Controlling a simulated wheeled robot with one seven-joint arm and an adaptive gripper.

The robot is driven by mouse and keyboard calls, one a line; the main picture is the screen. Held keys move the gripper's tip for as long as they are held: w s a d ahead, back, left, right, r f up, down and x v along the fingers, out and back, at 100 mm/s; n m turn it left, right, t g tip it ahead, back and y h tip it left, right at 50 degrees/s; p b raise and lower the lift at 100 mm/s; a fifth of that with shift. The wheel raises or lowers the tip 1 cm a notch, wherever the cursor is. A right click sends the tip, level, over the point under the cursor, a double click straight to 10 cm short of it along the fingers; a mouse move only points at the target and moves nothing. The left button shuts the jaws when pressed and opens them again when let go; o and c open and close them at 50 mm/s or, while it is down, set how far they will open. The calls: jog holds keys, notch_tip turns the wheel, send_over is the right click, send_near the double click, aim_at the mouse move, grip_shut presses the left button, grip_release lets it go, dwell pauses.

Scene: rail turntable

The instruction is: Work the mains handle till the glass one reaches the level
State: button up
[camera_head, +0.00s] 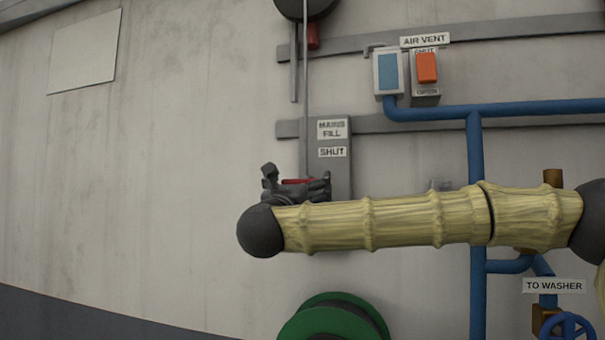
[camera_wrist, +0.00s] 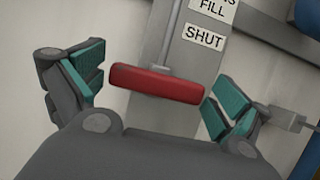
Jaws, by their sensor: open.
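The red mains fill handle (camera_wrist: 156,84) is a horizontal bar on a thin rod, in front of a grey plate (camera_wrist: 178,52) marked SHUT. In the head view the handle (camera_head: 296,181) is partly hidden by my gripper (camera_head: 297,187). In the wrist view my gripper (camera_wrist: 160,90) is open, with one teal-padded finger at each end of the bar and a gap showing at both sides. The MAINS FILL label (camera_head: 332,129) sits above SHUT (camera_head: 332,152). I cannot make out a glass or its level mark for certain.
A box with a blue window (camera_head: 388,73) and an orange switch (camera_head: 427,68) under AIR VENT are upper right. Blue pipes (camera_head: 476,150) run down the wall, partly behind my arm. A green reel (camera_head: 330,318) is below. The left wall is mostly clear.

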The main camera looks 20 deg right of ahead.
aim_at(303, 179)
jog(key=shift+w+d+r, duration=0.15)
jog(key=shift+w+d, duration=0.2)
jog(key=shift+w, duration=0.2)
jog(key=shift+c, duration=0.4)
jog(key=c, duration=1.1)
jog(key=shift+s+r+b, duration=0.1)
jog(key=shift+r+b, duration=0.75)
jog(key=shift+r, duration=1.3)
jog(key=o, duration=1.2)
jog(key=shift+f, duration=0.15)
